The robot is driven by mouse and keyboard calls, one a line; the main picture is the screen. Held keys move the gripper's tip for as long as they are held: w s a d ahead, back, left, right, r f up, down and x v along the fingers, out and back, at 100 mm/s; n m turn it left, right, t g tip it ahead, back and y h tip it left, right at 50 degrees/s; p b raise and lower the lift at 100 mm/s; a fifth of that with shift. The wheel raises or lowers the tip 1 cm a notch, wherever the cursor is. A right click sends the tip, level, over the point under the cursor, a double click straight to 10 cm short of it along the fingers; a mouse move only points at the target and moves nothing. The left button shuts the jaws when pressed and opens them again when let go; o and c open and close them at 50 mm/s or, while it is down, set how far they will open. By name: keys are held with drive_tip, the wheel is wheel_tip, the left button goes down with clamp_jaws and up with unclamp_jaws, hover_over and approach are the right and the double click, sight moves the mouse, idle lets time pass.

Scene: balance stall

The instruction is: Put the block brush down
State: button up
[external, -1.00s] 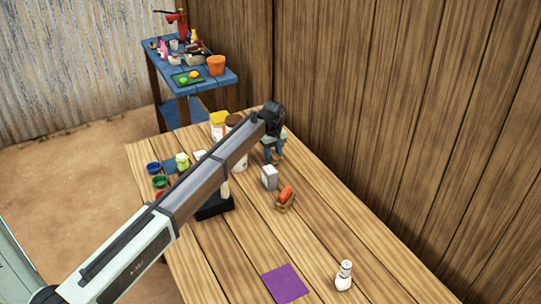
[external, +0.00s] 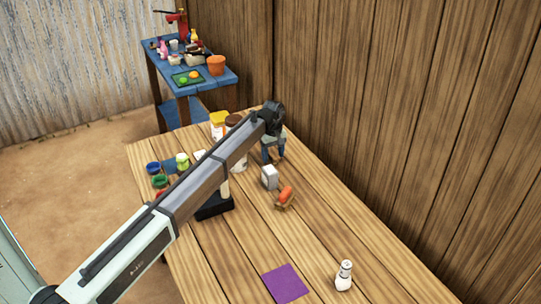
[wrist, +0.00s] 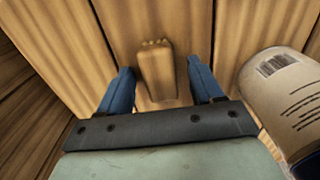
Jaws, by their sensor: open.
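The block brush, a plain tan wooden block (wrist: 157,72), is between my fingers in the wrist view, over the wooden table (wrist: 255,30). A gap shows on each side of it, so the fingers do not grip it. In the external view my gripper (external: 272,150) points down at the table near the wall, and I cannot make out the brush there.
A pale labelled container (wrist: 290,90) stands close on the right in the wrist view. In the external view a grey block (external: 269,178) and an orange item (external: 285,192) are near my gripper. A purple square (external: 285,284) and a white bottle (external: 344,275) are at the front.

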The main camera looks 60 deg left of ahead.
sight(273, 154)
wheel_tip(273, 154, up, 12)
idle(0.5)
drive_tip(key=shift+f, duration=0.1)
